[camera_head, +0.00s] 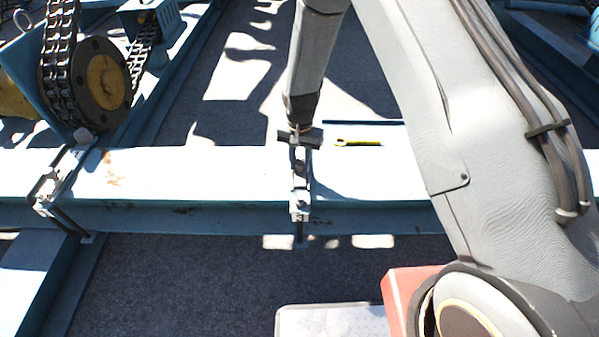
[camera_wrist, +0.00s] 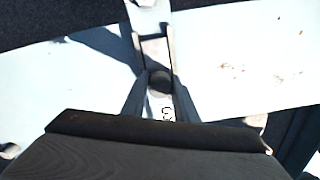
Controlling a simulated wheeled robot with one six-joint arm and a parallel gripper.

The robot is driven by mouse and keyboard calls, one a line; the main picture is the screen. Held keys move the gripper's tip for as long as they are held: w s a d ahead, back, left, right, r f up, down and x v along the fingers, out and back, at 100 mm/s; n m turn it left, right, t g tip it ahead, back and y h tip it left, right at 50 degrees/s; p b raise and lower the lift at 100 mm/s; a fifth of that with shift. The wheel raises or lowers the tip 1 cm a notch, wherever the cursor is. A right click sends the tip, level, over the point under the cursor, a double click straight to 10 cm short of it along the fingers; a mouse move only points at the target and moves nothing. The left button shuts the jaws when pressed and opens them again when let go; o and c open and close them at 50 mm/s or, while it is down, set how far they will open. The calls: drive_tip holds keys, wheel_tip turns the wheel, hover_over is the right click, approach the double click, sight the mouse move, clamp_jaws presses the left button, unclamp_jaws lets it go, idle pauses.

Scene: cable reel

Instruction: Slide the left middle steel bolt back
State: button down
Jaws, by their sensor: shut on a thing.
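A steel bolt assembly (camera_head: 300,208) lies across the pale blue beam near the middle of the head view. My gripper (camera_head: 300,148) points down at its far end. In the wrist view my two fingers (camera_wrist: 161,90) are closed on either side of the dark round end of the steel bolt (camera_wrist: 160,81). The bolt's pale bracket (camera_wrist: 154,47) runs away from the fingers over the beam. My gripper hides part of the bolt in the head view, so how far it is slid cannot be told.
A similar bolt assembly (camera_head: 48,190) sits on the beam (camera_head: 200,175) at the left. Behind it stand a chain (camera_head: 57,40) and a round dark flange (camera_head: 100,80). A yellow tool (camera_head: 358,142) lies right of my gripper. A pale panel (camera_head: 330,322) is at the front.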

drive_tip(key=shift+w, duration=0.85)
drive_tip(key=c, duration=1.4)
unclamp_jaws()
drive_tip(key=shift+r, duration=0.1)
wheel_tip(320, 180, up, 7)
drive_tip(key=shift+r, duration=0.3)
